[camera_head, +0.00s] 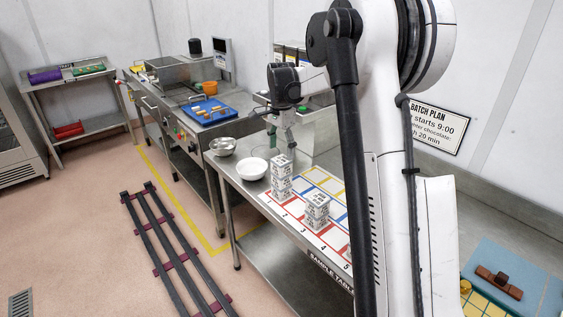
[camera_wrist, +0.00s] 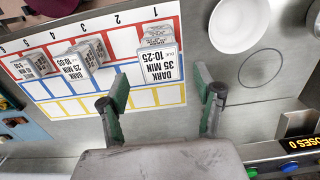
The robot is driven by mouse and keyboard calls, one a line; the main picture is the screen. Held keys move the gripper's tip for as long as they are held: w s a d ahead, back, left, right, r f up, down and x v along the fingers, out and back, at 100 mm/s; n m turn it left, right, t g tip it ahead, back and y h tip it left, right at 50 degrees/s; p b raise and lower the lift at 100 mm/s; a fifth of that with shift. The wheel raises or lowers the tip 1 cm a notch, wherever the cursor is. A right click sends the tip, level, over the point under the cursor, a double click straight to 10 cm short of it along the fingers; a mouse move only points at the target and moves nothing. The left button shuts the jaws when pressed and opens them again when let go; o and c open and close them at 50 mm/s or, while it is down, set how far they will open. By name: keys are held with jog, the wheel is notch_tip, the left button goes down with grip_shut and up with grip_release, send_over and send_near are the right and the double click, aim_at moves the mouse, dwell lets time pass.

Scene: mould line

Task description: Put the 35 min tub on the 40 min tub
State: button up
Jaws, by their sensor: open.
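The 35 min tub (camera_wrist: 160,66), a white block-like tub labelled DARK 35 MIN, out 10:25, shows in the wrist view at the top of a stack. The head view shows a stack of white tubs (camera_head: 281,178) near the mat's far end. My gripper (camera_wrist: 161,88) is open and empty; its fingers are spread to either side of the 35 min tub's near face in the picture, apart from it. In the head view my gripper (camera_head: 281,132) hangs above and behind that stack. I cannot read a 40 min label on any tub.
Another stack has a DARK 25 MIN tub (camera_wrist: 76,66) on top, and a further tub (camera_wrist: 35,66) stands left of it. All stand on a numbered colour-grid mat (camera_wrist: 135,98). A white bowl (camera_wrist: 238,24) and a metal bowl (camera_head: 222,146) are close by.

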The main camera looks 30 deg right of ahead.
aim_at(281, 160)
notch_tip(281, 160, up, 5)
jog(key=shift+f, duration=0.2)
jog(key=shift+s+a+r, duration=0.1)
jog(key=shift+r, duration=0.15)
jog(key=s+a+r+n+t, duration=0.2)
jog(key=s+a+r+n, duration=0.2)
jog(key=s+a, duration=0.3)
jog(key=s+a+r+n+t, duration=0.1)
jog(key=s+a+r+n, duration=0.2)
jog(key=s+a, duration=0.35)
jog(key=s+a+f+n+t, duration=0.1)
jog(key=s+a+f+n, duration=0.1)
jog(key=s, duration=0.5)
jog(key=s+a+f+n+t, duration=0.1)
jog(key=s+a+f+n, duration=0.1)
jog(key=s+n, duration=0.2)
jog(key=s+a+f+n+t, duration=0.2)
jog(key=s+a, duration=0.1)
jog(key=s, duration=0.7)
jog(key=shift+f+n, duration=0.3)
jog(key=shift+n, duration=0.1)
notch_tip(281, 160, down, 5)
jog(key=b, duration=0.5)
jog(key=shift+f+b, duration=0.15)
jog(key=shift+b, duration=0.15)
